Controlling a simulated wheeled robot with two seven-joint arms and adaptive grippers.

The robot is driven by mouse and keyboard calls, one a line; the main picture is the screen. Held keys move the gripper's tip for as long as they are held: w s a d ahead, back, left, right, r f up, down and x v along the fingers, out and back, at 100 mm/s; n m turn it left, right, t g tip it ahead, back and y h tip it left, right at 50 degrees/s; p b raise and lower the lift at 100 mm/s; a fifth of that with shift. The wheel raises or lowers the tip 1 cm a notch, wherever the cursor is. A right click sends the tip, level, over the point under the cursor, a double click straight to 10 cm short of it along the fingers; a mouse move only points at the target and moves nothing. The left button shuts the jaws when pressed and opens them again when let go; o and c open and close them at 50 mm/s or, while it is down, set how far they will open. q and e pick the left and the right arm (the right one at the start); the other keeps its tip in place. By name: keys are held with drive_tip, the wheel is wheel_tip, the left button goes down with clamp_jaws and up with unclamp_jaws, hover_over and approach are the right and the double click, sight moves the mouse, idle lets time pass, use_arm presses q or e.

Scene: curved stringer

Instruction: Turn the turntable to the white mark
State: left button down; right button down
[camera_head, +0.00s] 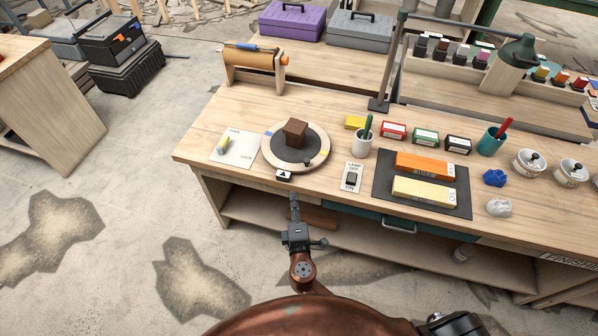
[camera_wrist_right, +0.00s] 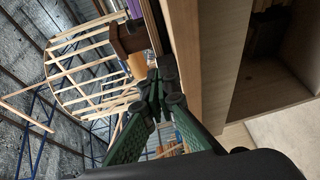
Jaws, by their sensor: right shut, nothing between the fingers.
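The turntable (camera_head: 322,155) is at the left part of the workbench, with a pale wooden rim and a dark round top. Small coloured patches show on the rim, one blue at its left; I cannot make out a white one clearly. A brown block (camera_head: 295,131) stands on the top. A small dark plate with a white triangle (camera_head: 284,175) is at the bench edge in front of the turntable. My right gripper (camera_head: 294,197) is in front of the bench edge, below the turntable and apart from it. Its fingers (camera_wrist_right: 158,88) are shut and empty. My left gripper is not in view.
A card with a yellow piece (camera_head: 232,149) lies left of the turntable. A switch plate (camera_head: 352,177), green-penned cup (camera_head: 362,143) and dark mat (camera_head: 440,205) are to the right. A paper roll (camera_head: 252,62) stands behind. The bench edge (camera_wrist_right: 190,60) is close beside the right fingers.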

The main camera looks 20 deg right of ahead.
drive_tip(key=shift+t, duration=0.4)
drive_tip(key=w+r, duration=0.1)
drive_tip(key=w, duration=0.2)
drive_tip(key=w+d+r, duration=0.1)
drive_tip(key=w, duration=0.5)
drive_tip(key=shift+w+d+r, duration=0.2)
drive_tip(key=shift+r, duration=0.2)
drive_tip(key=d, duration=0.3)
drive_tip(key=shift+w+d, duration=0.1)
drive_tip(key=shift+d, duration=0.1)
drive_tip(key=shift+w+d+f, duration=0.1)
drive_tip(key=shift+d, duration=0.25)
